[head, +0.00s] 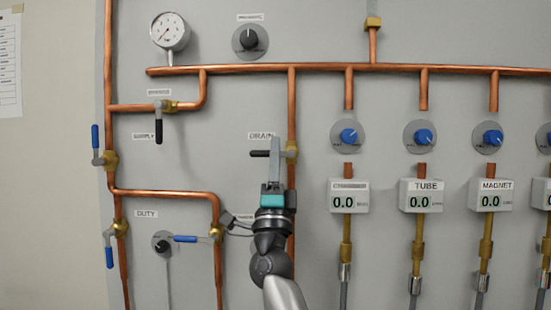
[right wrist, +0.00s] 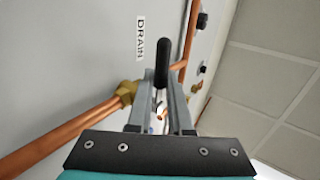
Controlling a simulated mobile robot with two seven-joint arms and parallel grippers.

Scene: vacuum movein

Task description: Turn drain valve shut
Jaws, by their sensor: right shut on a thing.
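The drain valve (head: 291,152) is a brass body on a vertical copper pipe, under the DRAIN label (head: 261,136). Its black-gripped lever (head: 258,154) points left, across the pipe. My right gripper (head: 275,142) reaches up from below and is shut on the lever, between its black end and the valve body. In the right wrist view, the black lever grip (right wrist: 162,58) stands out past my fingertips (right wrist: 162,80), with the brass valve body (right wrist: 127,92) to their left. The fingers hide part of the lever. My left gripper is not in view.
A gauge box reading 0.0 (head: 348,196) and a blue knob (head: 349,136) stand to the right. A supply valve with a black lever (head: 159,132) is at the left.

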